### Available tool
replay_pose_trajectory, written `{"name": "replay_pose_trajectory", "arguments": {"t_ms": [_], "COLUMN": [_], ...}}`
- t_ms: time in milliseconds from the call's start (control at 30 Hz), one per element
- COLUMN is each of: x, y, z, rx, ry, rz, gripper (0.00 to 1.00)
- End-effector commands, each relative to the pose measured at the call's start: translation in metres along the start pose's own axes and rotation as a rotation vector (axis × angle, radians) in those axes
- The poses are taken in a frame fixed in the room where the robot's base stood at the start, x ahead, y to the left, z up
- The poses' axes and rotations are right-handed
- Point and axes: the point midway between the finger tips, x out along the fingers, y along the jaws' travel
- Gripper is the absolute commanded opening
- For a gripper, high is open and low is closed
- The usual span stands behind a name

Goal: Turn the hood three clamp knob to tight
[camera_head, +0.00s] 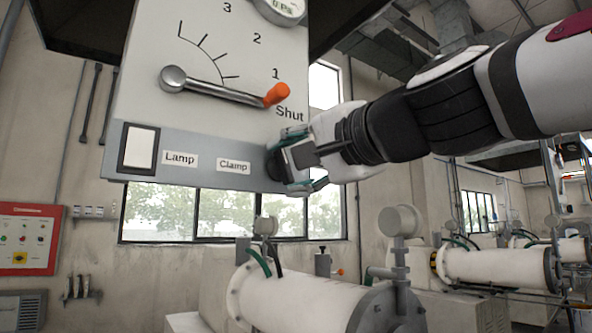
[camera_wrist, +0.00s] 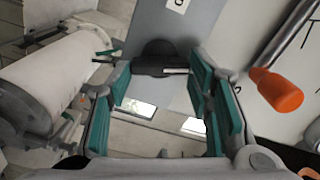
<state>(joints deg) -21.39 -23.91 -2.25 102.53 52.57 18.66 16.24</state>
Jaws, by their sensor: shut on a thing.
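The clamp knob (camera_head: 272,165) is a dark round knob at the right end of the grey strip, beside the "Clamp" label (camera_head: 233,166). My gripper (camera_head: 297,160) reaches it from the right and is shut on it, partly hiding it. In the wrist view the dark knob (camera_wrist: 158,55) sits between the teal finger pads of my gripper (camera_wrist: 158,70). A pale mark shows along the knob's near edge. I cannot read any tight or loose marking.
Above is a lever with an orange tip (camera_head: 276,94), pointing near "Shut"; the orange tip (camera_wrist: 277,90) is close right of my fingers in the wrist view. A white rocker switch (camera_head: 139,148) is beside the "Lamp" label. A white mill cylinder (camera_head: 300,297) lies below.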

Motion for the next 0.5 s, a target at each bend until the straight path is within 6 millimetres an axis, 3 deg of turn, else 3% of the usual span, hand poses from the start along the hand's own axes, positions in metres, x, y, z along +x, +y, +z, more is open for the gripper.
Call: {"name": "replay_pose_trajectory", "arguments": {"t_ms": [500], "x": [0.0], "y": [0.0026], "z": [-0.0006], "rx": [0.335], "ry": [0.002], "rz": [0.002], "gripper": [0.19]}}
